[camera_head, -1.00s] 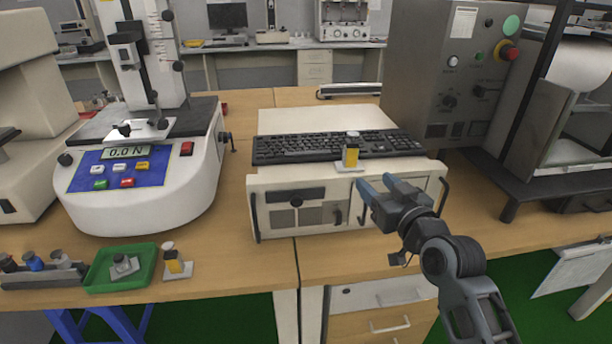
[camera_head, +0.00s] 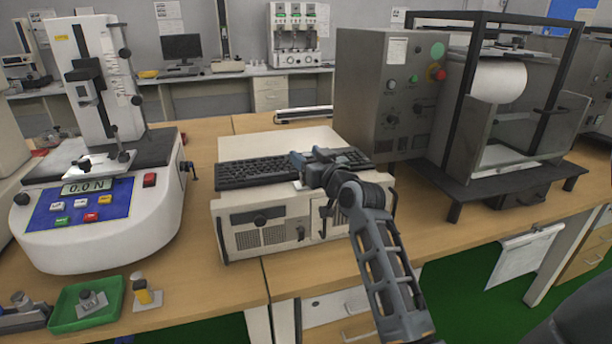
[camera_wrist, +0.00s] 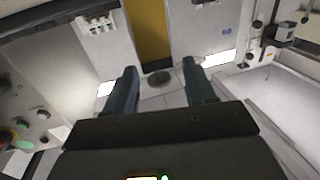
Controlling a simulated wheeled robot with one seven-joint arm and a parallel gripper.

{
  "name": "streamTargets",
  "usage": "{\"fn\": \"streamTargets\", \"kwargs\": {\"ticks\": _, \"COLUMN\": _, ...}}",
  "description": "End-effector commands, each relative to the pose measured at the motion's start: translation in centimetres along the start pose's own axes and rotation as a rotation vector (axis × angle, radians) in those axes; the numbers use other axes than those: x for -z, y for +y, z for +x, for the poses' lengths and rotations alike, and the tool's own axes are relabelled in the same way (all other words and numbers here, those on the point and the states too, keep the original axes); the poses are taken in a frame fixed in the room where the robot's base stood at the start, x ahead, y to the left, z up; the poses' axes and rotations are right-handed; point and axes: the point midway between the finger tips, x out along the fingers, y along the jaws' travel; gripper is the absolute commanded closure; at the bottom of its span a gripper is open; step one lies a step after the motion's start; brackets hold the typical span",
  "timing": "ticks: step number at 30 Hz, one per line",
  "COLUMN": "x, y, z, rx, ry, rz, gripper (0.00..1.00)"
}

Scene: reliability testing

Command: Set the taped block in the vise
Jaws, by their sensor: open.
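A yellow-taped block (camera_wrist: 148,35) with a round grey cap shows upside down in the wrist view, straight ahead between the fingers. In the head view my gripper (camera_head: 302,162) hides this block above the case. My gripper is open, its two fingers (camera_wrist: 160,75) apart on either side of the block's line; I cannot tell whether they touch it. A second yellow-taped piece (camera_head: 140,290) stands on a small plate beside the green tray. A metal clamp fixture (camera_head: 100,163), seemingly the vise, sits on the tester's base.
A keyboard (camera_head: 255,170) lies on the beige case (camera_head: 250,222) under my gripper. The force tester (camera_head: 100,215) stands left. The green tray (camera_head: 62,325) holds a grey piece. The grey control cabinet (camera_head: 375,115) stands right. Bare wooden bench lies between tester and case.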

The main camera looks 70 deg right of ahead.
Motion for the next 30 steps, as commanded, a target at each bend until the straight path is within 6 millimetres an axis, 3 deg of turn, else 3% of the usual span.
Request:
{"fn": "streamTargets", "kwargs": {"ticks": 10, "x": -0.07, "y": 0.04, "z": 0.82, "rx": -0.001, "ry": 0.0, "rz": -0.001, "gripper": 0.45}}
{"fn": "streamTargets", "kwargs": {"ticks": 27, "x": -0.08, "y": 0.02, "z": 0.8, "rx": -0.001, "ry": -0.001, "rz": -0.001, "gripper": 1.0}}
{"fn": "streamTargets", "kwargs": {"ticks": 30, "x": -0.08, "y": 0.03, "z": 0.79, "rx": -0.001, "ry": -0.001, "rz": -0.001, "gripper": 1.0}}
